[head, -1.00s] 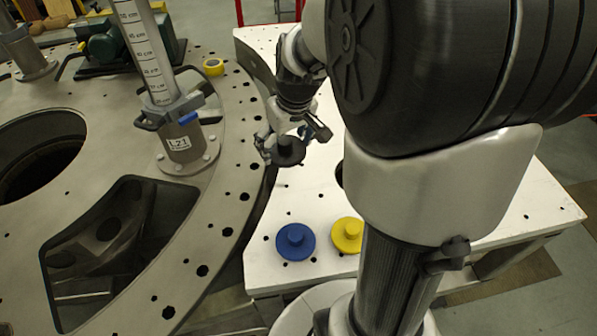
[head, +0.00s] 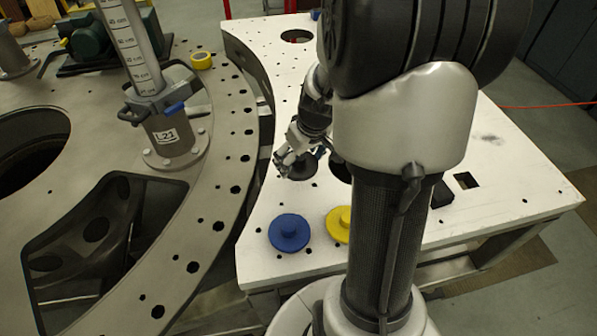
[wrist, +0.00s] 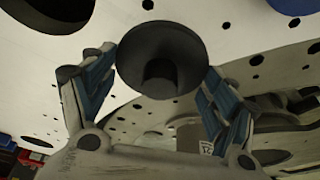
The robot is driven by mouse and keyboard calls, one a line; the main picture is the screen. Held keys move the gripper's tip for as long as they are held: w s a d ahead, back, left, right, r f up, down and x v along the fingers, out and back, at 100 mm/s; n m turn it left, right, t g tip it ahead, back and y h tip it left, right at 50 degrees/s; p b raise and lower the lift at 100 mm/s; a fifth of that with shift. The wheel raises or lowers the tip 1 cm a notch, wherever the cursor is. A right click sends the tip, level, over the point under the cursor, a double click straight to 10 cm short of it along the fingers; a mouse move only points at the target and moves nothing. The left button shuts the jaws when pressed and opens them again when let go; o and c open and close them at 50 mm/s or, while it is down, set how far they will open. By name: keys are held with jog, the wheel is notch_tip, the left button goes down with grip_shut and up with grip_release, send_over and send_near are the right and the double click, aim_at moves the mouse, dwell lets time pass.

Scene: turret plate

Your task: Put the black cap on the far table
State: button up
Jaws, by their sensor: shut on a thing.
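My gripper (head: 290,163) is over the white table (head: 480,205), near its curved left edge. It is shut on the black cap (head: 303,170), a dark round disc with a knob. In the wrist view the cap (wrist: 162,50) sits between the two fingers of my gripper (wrist: 158,68), disc facing the camera. The cap is above the white surface; its exact height is hard to tell. I cannot tell for sure which surface is the far table.
A blue cap (head: 289,232) and a partly hidden yellow cap (head: 338,224) lie at the table's near end. The round grey turret plate (head: 225,130) with a post (head: 170,135) borders it on the left. Yellow tape (head: 201,61) lies on the plate. The table has holes (head: 297,36).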

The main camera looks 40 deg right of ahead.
aim_at(300, 168)
jog(key=shift+f+b, duration=0.8)
jog(key=shift+f, duration=1.35)
jog(key=shift+f, duration=0.2)
jog(key=o, duration=1.2)
jog(key=shift+s+r, duration=0.1)
jog(key=shift+r, duration=0.5)
jog(key=p+v, duration=0.3)
jog(key=v, duration=0.8)
jog(key=shift+s+r+p, duration=0.1)
jog(key=shift+p, duration=0.3)
